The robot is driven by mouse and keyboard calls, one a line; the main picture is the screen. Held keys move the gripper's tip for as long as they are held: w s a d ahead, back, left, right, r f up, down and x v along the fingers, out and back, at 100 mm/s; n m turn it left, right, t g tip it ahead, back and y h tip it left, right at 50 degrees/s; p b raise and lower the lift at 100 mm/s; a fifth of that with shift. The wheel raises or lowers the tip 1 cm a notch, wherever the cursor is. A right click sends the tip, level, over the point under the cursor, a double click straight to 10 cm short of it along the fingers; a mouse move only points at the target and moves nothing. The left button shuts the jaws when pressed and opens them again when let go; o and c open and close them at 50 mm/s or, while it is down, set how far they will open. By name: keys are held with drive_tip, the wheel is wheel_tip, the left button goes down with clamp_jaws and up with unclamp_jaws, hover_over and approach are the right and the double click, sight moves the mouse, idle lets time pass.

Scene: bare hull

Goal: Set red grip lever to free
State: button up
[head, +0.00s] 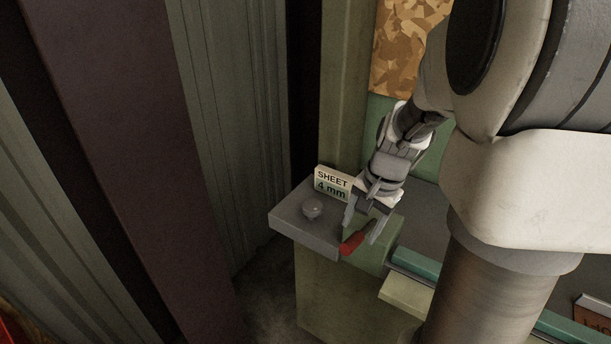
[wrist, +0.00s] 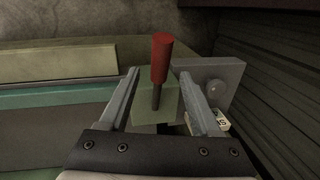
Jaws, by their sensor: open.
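The red grip lever (head: 352,243) shows in the head view at the front edge of a green block, just below my gripper. In the wrist view the red grip (wrist: 161,58) sits on a dark thin rod that rises from a pale green block (wrist: 172,98). My gripper (head: 363,225) is open, with its two fingers on either side of the lever. The wrist view shows the fingers (wrist: 165,90) apart with the rod between them, and a gap on each side. The lever's lower end is partly hidden by my gripper.
A grey plate (head: 290,215) with a round knob (head: 312,208) lies left of the lever. A sign reading "SHEET 4 mm" (head: 333,183) stands behind it. A teal rail (head: 412,264) runs to the right. Corrugated wall panels (head: 235,120) rise at the left.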

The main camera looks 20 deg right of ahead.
sight(356, 237)
drive_tip(key=shift+w+a+f, duration=0.1)
drive_tip(key=shift+w+f, duration=0.05)
drive_tip(key=shift+f, duration=0.9)
drive_tip(key=shift+w+a+f, duration=0.1)
drive_tip(key=shift+w+f, duration=0.05)
drive_tip(key=shift+f, duration=0.85)
clamp_jaws()
